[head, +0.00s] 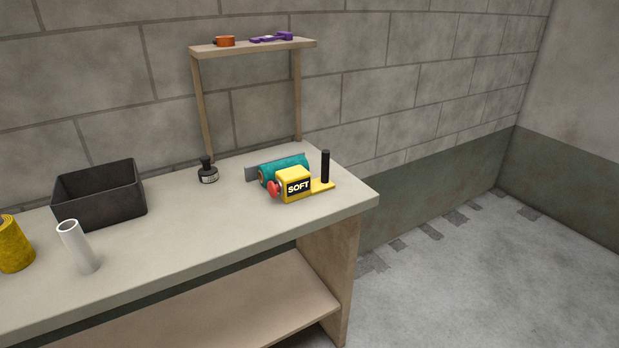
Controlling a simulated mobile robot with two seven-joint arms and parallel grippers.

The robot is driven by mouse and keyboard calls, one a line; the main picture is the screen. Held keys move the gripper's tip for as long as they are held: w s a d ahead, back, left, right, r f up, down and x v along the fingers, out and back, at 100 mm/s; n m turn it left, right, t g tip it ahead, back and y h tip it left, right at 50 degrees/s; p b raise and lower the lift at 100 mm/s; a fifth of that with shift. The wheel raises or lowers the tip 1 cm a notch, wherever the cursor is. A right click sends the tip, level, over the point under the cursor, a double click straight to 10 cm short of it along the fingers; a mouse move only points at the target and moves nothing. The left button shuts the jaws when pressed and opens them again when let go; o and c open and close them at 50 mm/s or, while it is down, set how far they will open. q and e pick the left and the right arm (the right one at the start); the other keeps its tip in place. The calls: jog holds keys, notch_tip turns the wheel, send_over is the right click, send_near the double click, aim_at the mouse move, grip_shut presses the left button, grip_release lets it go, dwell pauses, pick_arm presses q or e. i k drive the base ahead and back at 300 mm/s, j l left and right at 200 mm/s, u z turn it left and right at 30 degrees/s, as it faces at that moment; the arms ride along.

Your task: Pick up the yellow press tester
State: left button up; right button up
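The yellow press tester (296,184) sits on the bench toward its right end. It has a yellow block body with a black label reading "SOFT", a red round knob on its left side, and a flat yellow foot with an upright black post on its right. A teal roll lies right behind it and is partly hidden by it. I cannot tell whether the two touch. Neither of my grippers shows in the head view.
The bench (215,232) also holds a teal roll (289,165), a dark bottle (208,173), a black open bin (99,194), a white tube (78,247) and a yellow roll (13,245). A raised shelf (251,48) stands behind. Bench surface before the tester is clear.

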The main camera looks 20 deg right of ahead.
aim_at(295, 183)
jog(key=i+l, duration=0.1)
jog(key=l, duration=0.3)
jog(key=i+l, duration=0.1)
jog(key=l, duration=0.25)
jog(key=i+l, duration=0.1)
jog(key=l, duration=0.3)
jog(key=i+l, duration=0.1)
jog(key=l, duration=0.3)
jog(key=j+u, duration=0.05)
